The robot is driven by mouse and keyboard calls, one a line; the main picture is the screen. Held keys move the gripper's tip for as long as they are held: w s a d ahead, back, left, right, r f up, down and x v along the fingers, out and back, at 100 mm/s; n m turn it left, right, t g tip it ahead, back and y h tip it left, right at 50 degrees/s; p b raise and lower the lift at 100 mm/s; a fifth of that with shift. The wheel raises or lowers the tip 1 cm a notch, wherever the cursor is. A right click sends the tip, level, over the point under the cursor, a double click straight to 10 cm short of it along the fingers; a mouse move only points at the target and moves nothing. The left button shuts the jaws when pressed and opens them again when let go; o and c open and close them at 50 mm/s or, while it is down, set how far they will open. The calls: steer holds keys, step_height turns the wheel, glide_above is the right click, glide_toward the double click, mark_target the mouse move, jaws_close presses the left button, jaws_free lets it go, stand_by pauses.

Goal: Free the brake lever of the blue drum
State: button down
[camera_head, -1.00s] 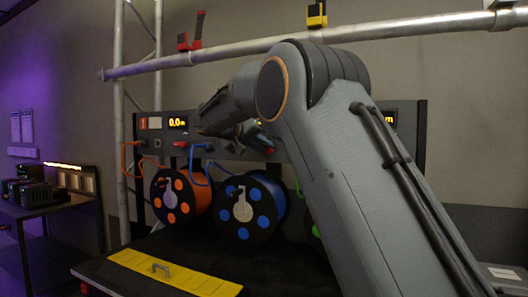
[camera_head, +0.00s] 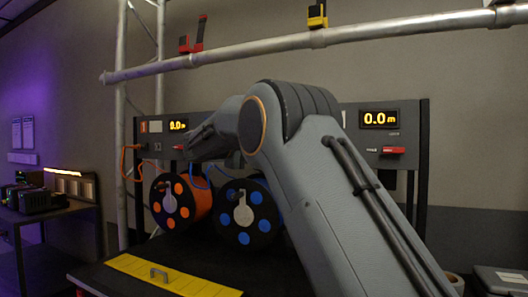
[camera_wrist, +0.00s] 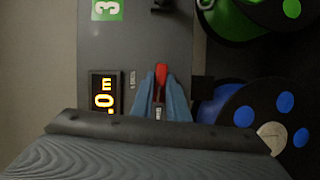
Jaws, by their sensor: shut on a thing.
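The blue drum (camera_head: 262,198) hangs below the panel in the head view, beside the orange drum (camera_head: 198,200). Its black face with blue dots also shows at the right of the wrist view (camera_wrist: 240,117). A red lever (camera_wrist: 161,73) sticks out of the grey panel next to a lit display in the wrist view. My gripper (camera_wrist: 160,90) is shut on this red lever, one finger on each side of it. In the head view my arm hides the fingers and this part of the panel.
The panel (camera_head: 345,150) carries another red lever (camera_head: 392,150) and a 0.0 m display (camera_head: 380,118) at right. The green drum (camera_wrist: 235,22) is near in the wrist view. A truss pipe (camera_head: 250,47) runs above. A yellow plate (camera_head: 170,277) lies in front.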

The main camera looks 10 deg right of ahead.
steer(key=shift+f+n, duration=0.1)
steer(key=shift+n, duration=0.4)
steer(key=c, duration=1.7)
jaws_free()
steer(key=shift+a, duration=0.1)
steer(key=b+v, duration=0.2)
steer(key=v, duration=0.5)
steer(key=shift+s+a+f, duration=0.1)
steer(key=shift+s+a, duration=0.1)
steer(key=shift+a, duration=0.1)
